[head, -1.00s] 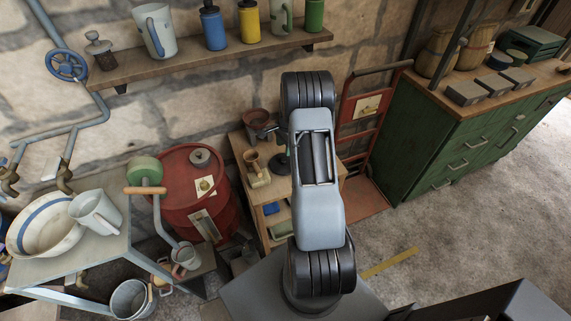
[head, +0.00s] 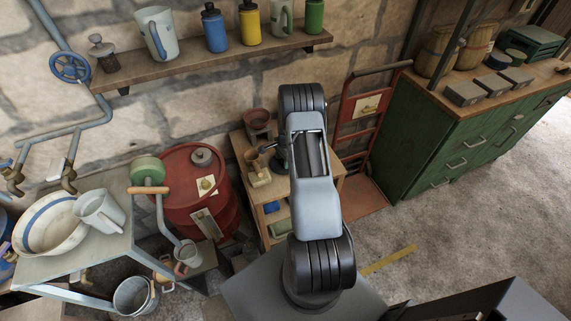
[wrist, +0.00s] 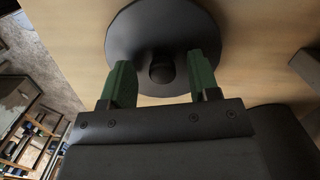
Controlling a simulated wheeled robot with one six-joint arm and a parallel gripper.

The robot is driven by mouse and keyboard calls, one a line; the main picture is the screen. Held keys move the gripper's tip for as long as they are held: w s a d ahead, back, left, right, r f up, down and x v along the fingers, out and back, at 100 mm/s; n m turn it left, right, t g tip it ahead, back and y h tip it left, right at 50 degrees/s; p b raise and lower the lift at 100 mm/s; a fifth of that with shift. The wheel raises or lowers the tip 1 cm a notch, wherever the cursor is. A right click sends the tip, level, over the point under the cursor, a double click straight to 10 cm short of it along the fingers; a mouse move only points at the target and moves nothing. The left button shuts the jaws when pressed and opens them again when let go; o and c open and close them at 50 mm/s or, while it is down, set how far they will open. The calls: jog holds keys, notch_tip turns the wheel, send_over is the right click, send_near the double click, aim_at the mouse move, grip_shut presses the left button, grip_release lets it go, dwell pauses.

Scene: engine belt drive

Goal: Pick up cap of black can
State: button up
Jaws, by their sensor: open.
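In the wrist view, a round black cap (wrist: 163,30) with a small dark knob at its middle fills the upper centre. I look down on it, above a light wooden surface. My gripper (wrist: 162,74) is open, with one green finger on each side of the knob. Gaps show between the knob and both fingers. The fingers overlap the cap's near part in the picture. The can's body is hidden below the cap. In the head view, my arm covers most of this area, and only a dark part shows at its left edge above the small wooden table (head: 272,192).
A brown pot (head: 258,122) and a tan object (head: 258,172) stand on the small table. A red drum (head: 200,195) stands left of it. A red hand truck (head: 362,130) and green cabinet (head: 450,150) stand to the right. A shelf with bottles runs above.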

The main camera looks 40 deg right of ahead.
jog(key=shift+c, duration=0.2)
jog(key=c, duration=1)
jog(key=shift+o, duration=0.2)
jog(key=shift+r, duration=0.1)
